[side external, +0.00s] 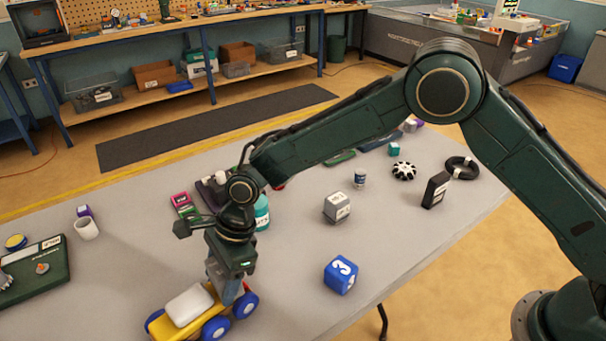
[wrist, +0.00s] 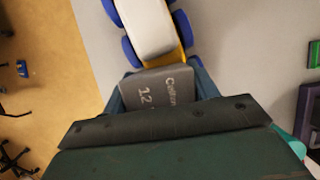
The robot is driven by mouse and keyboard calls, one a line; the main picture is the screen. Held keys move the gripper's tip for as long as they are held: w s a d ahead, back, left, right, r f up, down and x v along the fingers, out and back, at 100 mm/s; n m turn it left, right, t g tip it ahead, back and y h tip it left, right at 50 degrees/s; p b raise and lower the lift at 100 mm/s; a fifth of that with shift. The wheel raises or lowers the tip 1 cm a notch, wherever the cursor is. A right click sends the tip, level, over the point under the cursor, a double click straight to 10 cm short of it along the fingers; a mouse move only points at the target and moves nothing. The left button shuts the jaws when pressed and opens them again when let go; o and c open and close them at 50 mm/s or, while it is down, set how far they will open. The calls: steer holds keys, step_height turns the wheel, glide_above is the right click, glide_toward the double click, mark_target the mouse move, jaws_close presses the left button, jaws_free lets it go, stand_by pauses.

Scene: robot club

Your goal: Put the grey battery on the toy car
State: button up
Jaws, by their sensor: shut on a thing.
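The toy car (side external: 160,325) is yellow with blue wheels and stands at the table's front edge, with a white block (side external: 190,304) on top. In the wrist view the car (wrist: 182,58) and its white block (wrist: 148,25) are at the top. The grey battery (wrist: 150,92), with white print including "12", is between my gripper's fingers (wrist: 160,95). My gripper (side external: 228,287) points down at the car's right end, shut on the battery. The battery overlaps the car's end in the wrist view; I cannot tell whether they touch. The fingers mostly hide the battery in the side view.
A blue numbered cube (side external: 341,275) and a grey labelled box (side external: 337,207) stand right of the car. A teal container (side external: 262,212) is behind my gripper. A white cup (side external: 87,229) and green board (side external: 38,274) are left. The table between is clear.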

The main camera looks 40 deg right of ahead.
steer(key=o, duration=1.3)
steer(key=shift+c, duration=0.2)
steer(key=v, duration=1.2)
steer(key=shift+d+r, duration=0.1)
steer(key=shift+r, duration=0.1)
